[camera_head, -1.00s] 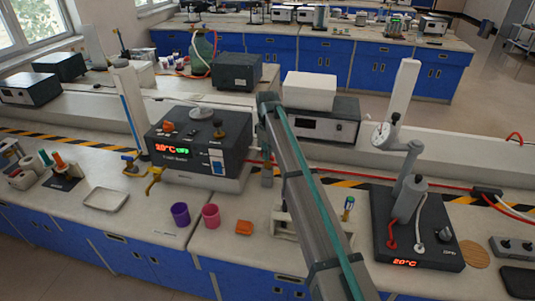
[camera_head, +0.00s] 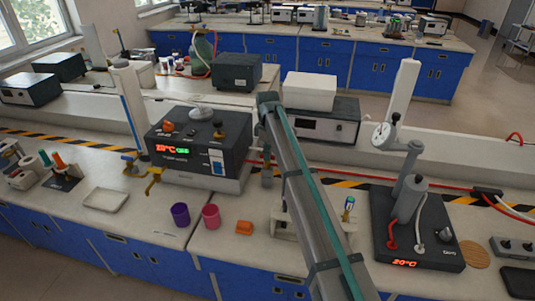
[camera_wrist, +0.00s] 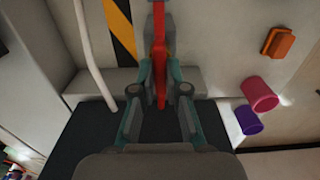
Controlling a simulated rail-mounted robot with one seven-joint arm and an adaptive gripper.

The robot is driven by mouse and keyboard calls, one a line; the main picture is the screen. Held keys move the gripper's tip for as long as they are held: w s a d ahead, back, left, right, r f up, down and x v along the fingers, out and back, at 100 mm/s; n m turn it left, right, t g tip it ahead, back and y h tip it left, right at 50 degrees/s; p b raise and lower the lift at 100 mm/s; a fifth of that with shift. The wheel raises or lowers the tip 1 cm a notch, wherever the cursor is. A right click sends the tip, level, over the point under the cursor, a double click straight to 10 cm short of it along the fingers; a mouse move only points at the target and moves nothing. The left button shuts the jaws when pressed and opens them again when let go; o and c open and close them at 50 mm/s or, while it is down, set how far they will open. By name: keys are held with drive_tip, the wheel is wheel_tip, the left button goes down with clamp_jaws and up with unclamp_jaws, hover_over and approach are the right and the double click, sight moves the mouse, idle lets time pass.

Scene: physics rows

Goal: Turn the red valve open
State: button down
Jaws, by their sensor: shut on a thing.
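In the wrist view, my gripper (camera_wrist: 160,88) is shut on a red lever-like piece (camera_wrist: 160,60), which I take for the red valve. The piece runs from the top of the picture down between the two fingers. In the head view, my gripper (camera_head: 267,175) is low beside the right side of a black box with a lit display (camera_head: 195,148), and my arm covers part of the area. The valve's body and how far it is turned cannot be told from these views.
A red hose (camera_head: 345,175) runs right along the bench. A purple cup (camera_head: 180,214), a pink cup (camera_head: 211,217) and an orange block (camera_head: 244,228) stand in front. Yellow valves (camera_head: 154,178) are left of the box. A hotplate unit (camera_head: 425,245) stands at right.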

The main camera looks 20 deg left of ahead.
drive_tip(key=c, duration=1.2)
unclamp_jaws()
drive_tip(key=shift+r, duration=0.1)
wheel_tip(320, 180, up, 12)
drive_tip(key=shift+f, duration=0.1)
